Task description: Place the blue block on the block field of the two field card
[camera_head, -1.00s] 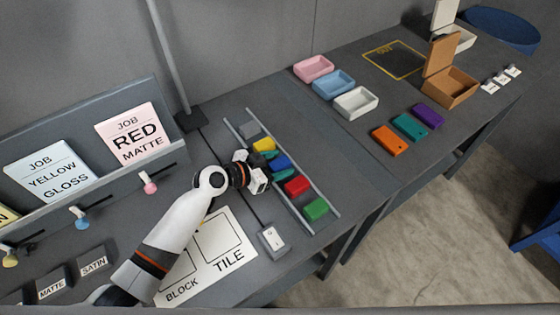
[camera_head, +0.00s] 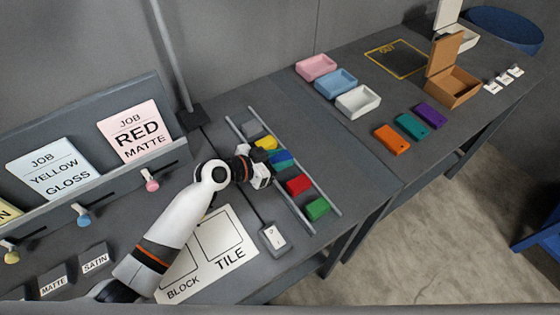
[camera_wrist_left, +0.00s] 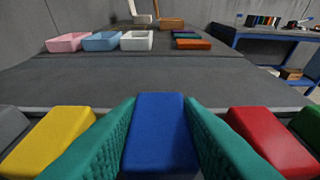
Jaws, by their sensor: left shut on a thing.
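The blue block (camera_wrist_left: 160,130) sits between the two teal fingers of my left gripper (camera_wrist_left: 160,138) in the wrist view, with a finger against each side. In the head view the left gripper (camera_head: 277,160) is at the row of blocks between two rails, and the blue block (camera_head: 283,165) is partly hidden by it. The white two field card (camera_head: 215,240) lies on the table nearer to me, with outlined fields labelled BLOCK and TILE. My left arm covers much of the BLOCK field. My right gripper is not in view.
A yellow block (camera_head: 265,143) and a red block (camera_head: 298,185) flank the blue one. A green block (camera_head: 317,208) and a grey block (camera_head: 251,129) are at the row's ends. A small switch box (camera_head: 272,238) stands beside the card. Pink, blue and white trays stand farther back.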

